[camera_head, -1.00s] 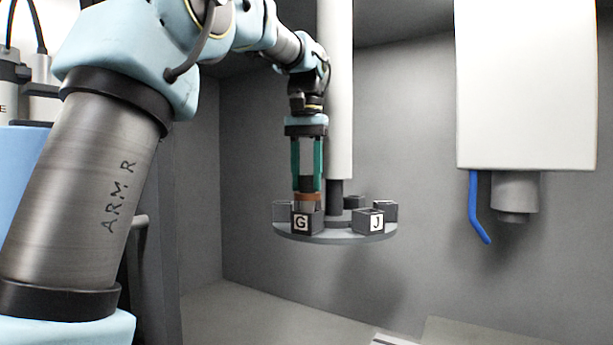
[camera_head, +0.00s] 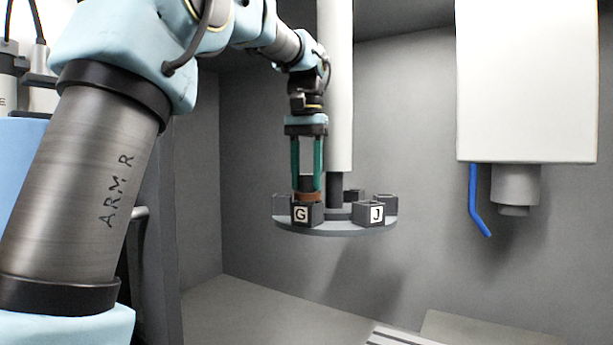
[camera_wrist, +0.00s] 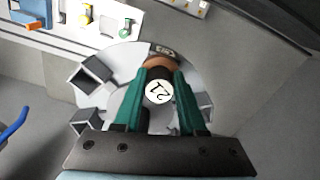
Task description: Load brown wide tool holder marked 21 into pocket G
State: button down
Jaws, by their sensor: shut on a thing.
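The brown wide tool holder (camera_head: 308,197) stands upright at pocket G (camera_head: 308,216), its brown flange at the pocket's top edge. Its lower part is hidden, inside the pocket as far as I can see. In the wrist view the holder's round white end (camera_wrist: 159,92) reads 21, with the brown flange beyond it. My gripper (camera_head: 307,186) points straight down above pocket G, its green fingers shut on the holder from both sides. The fingers also flank it in the wrist view (camera_wrist: 161,76). Whether the flange is fully seated is hard to tell.
Pocket G sits on a round grey carousel (camera_head: 335,232) around a white column (camera_head: 336,100). Pocket J (camera_head: 376,214) is beside it to the right, open and empty-looking. A white box (camera_head: 525,80) with a blue lever (camera_head: 478,205) hangs at the right.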

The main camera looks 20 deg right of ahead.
jog(key=shift+c, duration=1.9)
grip_release()
notch_tip(320, 180, up, 11)
jog(key=shift+p, duration=0.35)
jog(key=shift+f, duration=0.1)
